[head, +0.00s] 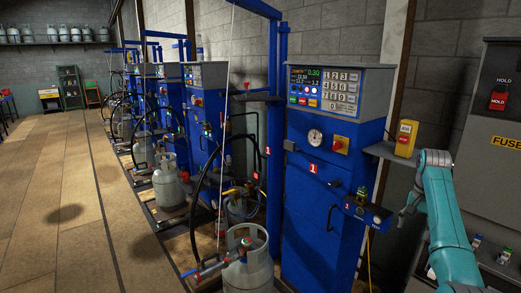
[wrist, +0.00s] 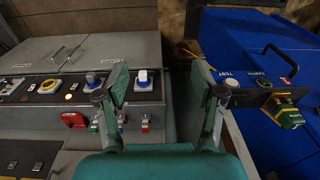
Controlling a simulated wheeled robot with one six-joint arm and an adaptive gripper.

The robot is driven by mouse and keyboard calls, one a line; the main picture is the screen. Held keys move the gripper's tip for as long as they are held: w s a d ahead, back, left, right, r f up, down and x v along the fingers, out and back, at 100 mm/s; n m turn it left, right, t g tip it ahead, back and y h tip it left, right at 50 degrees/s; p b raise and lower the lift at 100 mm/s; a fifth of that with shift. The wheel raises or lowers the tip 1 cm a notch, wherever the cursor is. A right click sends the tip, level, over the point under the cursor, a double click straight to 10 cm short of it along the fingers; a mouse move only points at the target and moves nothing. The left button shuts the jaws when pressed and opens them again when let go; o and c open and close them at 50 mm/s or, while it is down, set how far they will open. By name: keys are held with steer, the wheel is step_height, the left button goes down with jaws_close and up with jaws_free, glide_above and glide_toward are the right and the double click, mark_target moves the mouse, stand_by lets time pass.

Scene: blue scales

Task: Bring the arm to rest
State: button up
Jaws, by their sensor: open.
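My teal arm (head: 448,225) is at the right of the head view, in front of the grey cabinet and right of the nearest blue scale. My gripper (wrist: 160,84) shows in the wrist view with its two fingers wide apart and nothing between them. It hangs over the gap between a grey switch panel (wrist: 60,88) on the left and the blue scale's front (wrist: 240,65) on the right. In the head view, the gripper is only partly seen beside the arm, and its fingertips are hard to make out.
A yellow box (head: 406,138) sits on a shelf near my arm. The grey fuse cabinet (head: 490,165) stands close on the right. Gas cylinders (head: 248,270) stand left; open floor lies farther left.

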steer(key=s+a+f+n+t, duration=0.1)
steer(key=s+a+f, duration=0.15)
steer(key=f, duration=0.65)
steer(key=s+a+f+t, duration=0.1)
steer(key=a+f, duration=0.2)
steer(key=f, duration=0.7)
steer(key=s+a+f+n+t, duration=0.1)
steer(key=s+a+f, duration=0.15)
steer(key=f, duration=0.65)
steer(key=s+a+f+n+t+h, duration=0.1)
steer(key=s+a+f+t, duration=0.1)
steer(key=s+a+f, duration=0.55)
steer(key=s+a+f+n+t, duration=0.2)
steer(key=s+a+f, duration=0.2)
steer(key=s+f, duration=0.5)
steer(key=s+a+r+n+t, duration=0.15)
steer(key=s+a+r, duration=0.25)
steer(key=s, duration=0.8)
steer(key=s+a+r+n+t, duration=0.1)
steer(key=s+a+r+t, duration=0.15)
steer(key=s, duration=1.05)
steer(key=s+a+r+n+t, duration=0.1)
steer(key=s+r, duration=0.7)
steer(key=r, duration=0.4)
steer(key=s+a+r+n+t+y, duration=0.1)
steer(key=s+a+r+t, duration=0.1)
steer(key=s+r, duration=0.6)
step_height(320, 180, up, 4)
steer(key=shift+s+a, duration=0.25)
